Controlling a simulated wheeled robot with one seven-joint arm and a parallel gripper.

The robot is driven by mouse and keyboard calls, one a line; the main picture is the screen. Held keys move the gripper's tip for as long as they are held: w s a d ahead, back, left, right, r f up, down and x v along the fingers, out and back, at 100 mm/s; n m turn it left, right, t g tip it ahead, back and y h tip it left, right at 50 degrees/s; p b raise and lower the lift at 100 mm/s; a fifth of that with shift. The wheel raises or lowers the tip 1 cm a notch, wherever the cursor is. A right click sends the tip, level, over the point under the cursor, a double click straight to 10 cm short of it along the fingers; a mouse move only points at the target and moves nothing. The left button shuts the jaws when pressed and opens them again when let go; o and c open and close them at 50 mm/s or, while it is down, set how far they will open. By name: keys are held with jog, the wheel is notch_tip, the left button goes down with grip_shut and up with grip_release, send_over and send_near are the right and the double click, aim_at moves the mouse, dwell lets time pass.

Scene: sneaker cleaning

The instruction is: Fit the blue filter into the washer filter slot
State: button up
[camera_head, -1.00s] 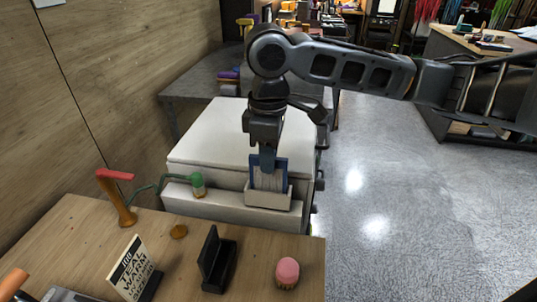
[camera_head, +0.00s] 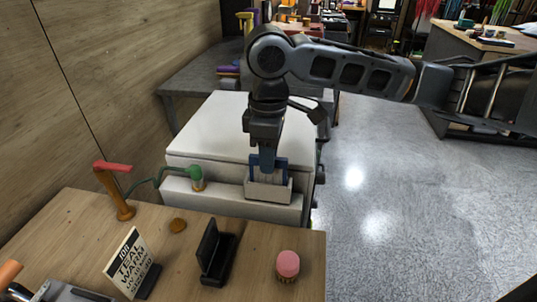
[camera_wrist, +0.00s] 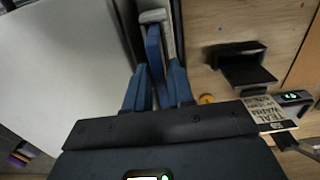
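The blue filter (camera_head: 282,168) stands upright with its lower part inside the white filter slot (camera_head: 268,190) on the front of the washer (camera_head: 215,130). Its blue frame and pale ribbed face show above the slot's rim. My gripper (camera_head: 267,164) points straight down over it, with its fingertips at the filter's upper part. In the wrist view the filter (camera_wrist: 154,48) runs between my two blue fingers (camera_wrist: 158,78), which are close on either side of it. The white end of the slot (camera_wrist: 152,16) shows beyond. The filter's lower edge is hidden in the slot.
A green spout (camera_head: 196,174) stands left of the slot. The wooden counter in front holds a red-topped tap (camera_head: 120,190), a sign (camera_head: 131,266), a black holder (camera_head: 216,255) and a pink-topped brush (camera_head: 287,265). Open floor lies right of the washer.

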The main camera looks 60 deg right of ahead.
jog(key=o, duration=0.4)
jog(key=shift+r, duration=0.1)
notch_tip(320, 180, up, 8)
jog(key=shift+f, duration=0.15)
dwell(0.3)
dwell(0.4)
